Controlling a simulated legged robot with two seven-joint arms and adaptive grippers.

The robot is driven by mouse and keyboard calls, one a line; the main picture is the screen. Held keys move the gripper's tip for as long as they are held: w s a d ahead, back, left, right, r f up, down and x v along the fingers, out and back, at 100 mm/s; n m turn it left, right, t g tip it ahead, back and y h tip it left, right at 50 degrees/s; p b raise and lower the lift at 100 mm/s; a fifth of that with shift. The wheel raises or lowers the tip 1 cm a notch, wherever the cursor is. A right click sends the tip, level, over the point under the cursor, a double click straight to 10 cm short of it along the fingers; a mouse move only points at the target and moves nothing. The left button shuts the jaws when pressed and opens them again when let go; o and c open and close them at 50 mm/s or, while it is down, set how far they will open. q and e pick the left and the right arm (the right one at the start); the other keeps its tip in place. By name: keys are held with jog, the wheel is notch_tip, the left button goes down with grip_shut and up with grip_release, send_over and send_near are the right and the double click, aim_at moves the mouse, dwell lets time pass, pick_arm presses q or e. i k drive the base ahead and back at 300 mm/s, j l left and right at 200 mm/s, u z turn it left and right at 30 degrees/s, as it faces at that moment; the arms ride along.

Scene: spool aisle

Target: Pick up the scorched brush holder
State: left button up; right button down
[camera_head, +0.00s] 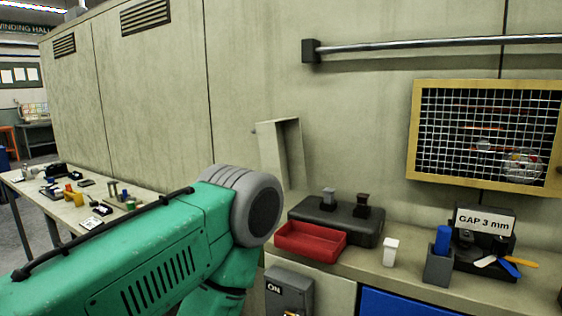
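Two small holders stand upright on a black block (338,221) on the counter, right of the picture's middle. My green left arm (150,250) comes in from the left and bends down at a grey joint left of the block. Neither gripper is in view, so I cannot see what they hold.
A red tray (309,241) sits in front of the block. A white cup (391,252), a grey box with a blue item (438,266) and a "GAP 3 mm" stand (485,222) are to the right. A rail (430,44) and mesh window (485,130) are above.

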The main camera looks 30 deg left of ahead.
aim_at(363, 198)
jog(key=j+z, duration=0.15)
jog(key=j, duration=0.7)
jog(key=j+z, duration=0.1)
jog(key=j, duration=0.75)
jog(key=j+z, duration=0.15)
jog(key=j, duration=0.7)
jog(key=k+j+z, duration=0.15)
jog(key=j, duration=0.7)
